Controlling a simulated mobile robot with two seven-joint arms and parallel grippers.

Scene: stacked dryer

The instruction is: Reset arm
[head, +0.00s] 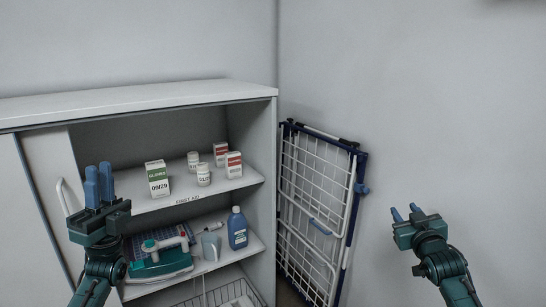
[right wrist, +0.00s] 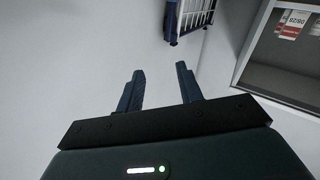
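My left gripper (head: 98,186) is raised at the left of the head view, in front of the cabinet's sliding door and shelf edge. Its two blue fingers point up and stand close together, with nothing seen between them; whether they are fully shut is unclear. My right gripper (head: 404,213) is at the right, in front of the bare wall. In the right wrist view its two fingers (right wrist: 162,90) stand apart with nothing between them. Both arms are apart from each other.
A white cabinet (head: 150,98) holds boxes and jars on its upper shelf. Below are a blue bottle (head: 238,230) and a teal-and-white device (head: 160,256). A folded drying rack (head: 318,200) leans in the corner. The wall area at right is clear.

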